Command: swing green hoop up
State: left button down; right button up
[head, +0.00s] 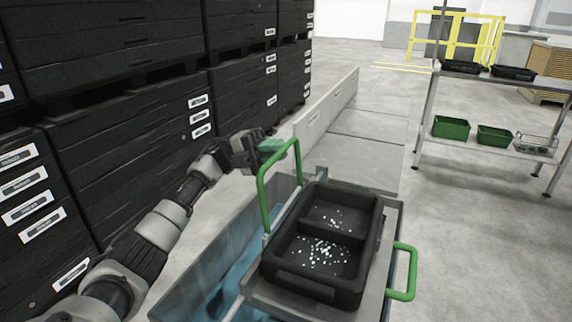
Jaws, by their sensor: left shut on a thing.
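A green hoop (262,187) stands upright on the left side of a grey carrier (380,280) and leans a little to the left. My left gripper (268,148) is shut on the top bar of this hoop near its upper corner. A second green hoop (413,272) sticks out sideways at the carrier's right side, with nothing holding it. A black two-part tray (372,215) sits on the carrier between the hoops, with small white pieces in both compartments. My right gripper is not in view.
A water-filled trough (190,290) lies below and left of the carrier. Stacked black crates (120,120) wall off the left. A shelf (480,160) with green bins (451,128) stands at the right. The floor between is clear.

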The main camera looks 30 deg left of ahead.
pick_arm(q)
jog(key=shift+a+f+h+b, duration=0.3)
jog(key=shift+a+h+b, duration=0.15)
jog(key=shift+h+b, duration=0.05)
jog(key=c, duration=1.1)
grip_release()
jog(key=shift+a, duration=0.15)
jog(key=shift+r, duration=0.1)
jog(key=shift+b+v, duration=1.75)
jog(key=shift+v, duration=3.7)
jog(key=shift+s, duration=0.1)
